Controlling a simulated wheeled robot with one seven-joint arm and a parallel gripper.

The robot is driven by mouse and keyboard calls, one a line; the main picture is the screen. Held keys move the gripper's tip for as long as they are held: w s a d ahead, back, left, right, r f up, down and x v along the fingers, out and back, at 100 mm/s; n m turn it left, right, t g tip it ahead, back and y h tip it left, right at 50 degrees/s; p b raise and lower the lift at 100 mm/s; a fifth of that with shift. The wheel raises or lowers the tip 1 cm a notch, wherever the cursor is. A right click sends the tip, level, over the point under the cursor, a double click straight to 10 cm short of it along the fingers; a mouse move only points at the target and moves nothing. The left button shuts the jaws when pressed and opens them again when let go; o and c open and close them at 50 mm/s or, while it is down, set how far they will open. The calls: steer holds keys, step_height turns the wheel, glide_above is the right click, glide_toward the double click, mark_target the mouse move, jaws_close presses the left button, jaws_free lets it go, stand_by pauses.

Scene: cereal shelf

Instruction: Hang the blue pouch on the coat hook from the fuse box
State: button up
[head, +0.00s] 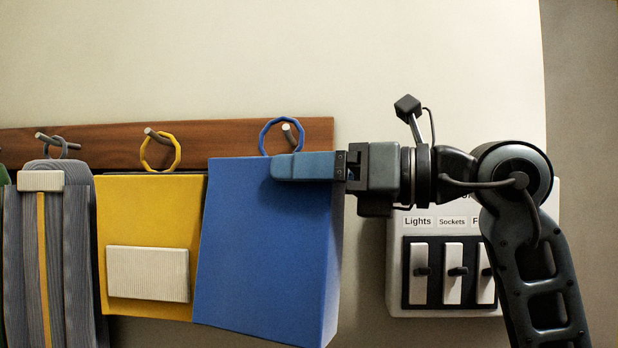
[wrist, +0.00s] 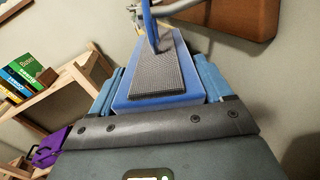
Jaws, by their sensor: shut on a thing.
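The blue pouch (head: 262,250) hangs from my gripper (head: 285,168), slightly tilted, in front of the right end of the wooden rail. My gripper is shut on its top edge; the wrist view shows the fingers on both sides of the pouch top (wrist: 125,95). The pouch's blue ring (head: 263,134) stands up above it. The rightmost coat hook (head: 288,132) shows inside the ring's outline in the head view. I cannot tell for certain whether the peg passes through the ring. The fuse box (head: 394,290) is on the wall at the right, partly hidden by my arm.
A yellow pouch (head: 150,215) hangs by its ring close on the left of the blue pouch. A grey striped bag (head: 75,250) hangs farther left on the same rail (head: 225,135). The wrist view shows a wooden shelf (wrist: 65,100) with boxes and a purple item (wrist: 48,148).

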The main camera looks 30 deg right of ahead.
steer(key=shift+w+d, duration=0.4)
steer(key=shift+w, duration=0.2)
steer(key=shift+w+d+f+b, duration=0.35)
steer(key=shift+w+f+b, duration=0.1)
steer(key=shift+f+b, duration=0.1)
